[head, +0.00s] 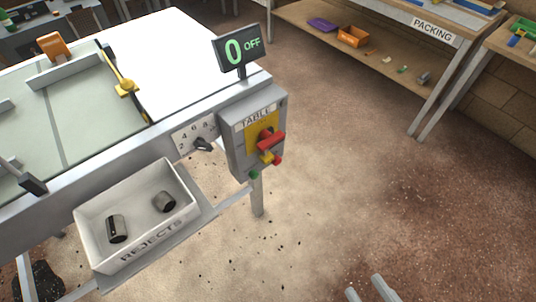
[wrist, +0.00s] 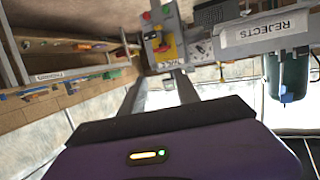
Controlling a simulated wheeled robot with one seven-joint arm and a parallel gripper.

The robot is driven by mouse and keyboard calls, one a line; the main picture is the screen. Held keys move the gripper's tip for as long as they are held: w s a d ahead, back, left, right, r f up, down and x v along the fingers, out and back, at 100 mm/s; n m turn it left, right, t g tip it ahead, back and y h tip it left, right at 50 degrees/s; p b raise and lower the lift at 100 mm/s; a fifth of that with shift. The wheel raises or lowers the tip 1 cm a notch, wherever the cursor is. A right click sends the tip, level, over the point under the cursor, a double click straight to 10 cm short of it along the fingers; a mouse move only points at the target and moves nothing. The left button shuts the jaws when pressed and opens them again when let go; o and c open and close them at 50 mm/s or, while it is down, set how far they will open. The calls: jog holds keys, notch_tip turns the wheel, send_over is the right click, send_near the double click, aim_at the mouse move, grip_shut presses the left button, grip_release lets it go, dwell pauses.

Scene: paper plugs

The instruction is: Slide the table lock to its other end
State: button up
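A grey box (head: 237,150) labelled TABLE is fixed to the right front corner of the machine. On its yellow plate (head: 254,137) sits a red handle (head: 270,140), with a yellow part (head: 267,157) and small red and green buttons below. I cannot tell for certain which part is the table lock. The box also shows upside down in the wrist view (wrist: 153,42). My gripper (head: 365,284) is at the bottom of the head view, well in front of and apart from the box. In the wrist view its two fingers (wrist: 160,78) stand apart with nothing between them.
A display (head: 242,47) above the box reads 0 OFF. A REJECTS tray (head: 150,248) with two dark cylinders juts out at the front left. A PACKING bench (head: 433,30) stands at the back right. The floor between is clear.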

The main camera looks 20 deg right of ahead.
aim_at(267, 152)
dwell(0.3)
jog(key=shift+f, duration=0.2)
jog(key=c, duration=0.5)
jog(key=w+d+f+t+b, duration=0.1)
jog(key=w+f+b, duration=0.2)
jog(key=w+f+n+t+b, duration=0.1)
jog(key=w+f+b, duration=0.2)
jog(key=w+d+f+h+b, duration=0.1)
jog(key=w+f+b, duration=0.2)
jog(key=shift+w+d+f+n+t, duration=0.1)
jog(key=shift+w+d+n+t, duration=0.2)
jog(key=shift+w+t, duration=0.1)
grip_shut()
jog(key=w+d+f+n+t+y+b, duration=0.2)
jog(key=w+f+n+b, duration=0.5)
jog(key=w+n, duration=0.6)
jog(key=w+d+f+n+t+y+b, duration=0.15)
jog(key=w+f+n+b, duration=0.45)
jog(key=w+f+n, duration=0.65)
jog(key=a+n+g+y, duration=0.1)
jog(key=a+n+y, duration=0.25)
jog(key=n, duration=0.95)
jog(key=shift+m, duration=0.25)
jog(key=x, duration=0.9)
jog(key=shift+a+r, duration=0.15)
jog(key=shift+r, duration=0.05)
jog(key=shift+s+r+p, duration=0.2)
jog(key=shift+r+p, duration=0.7)
jog(key=shift+r, duration=1)
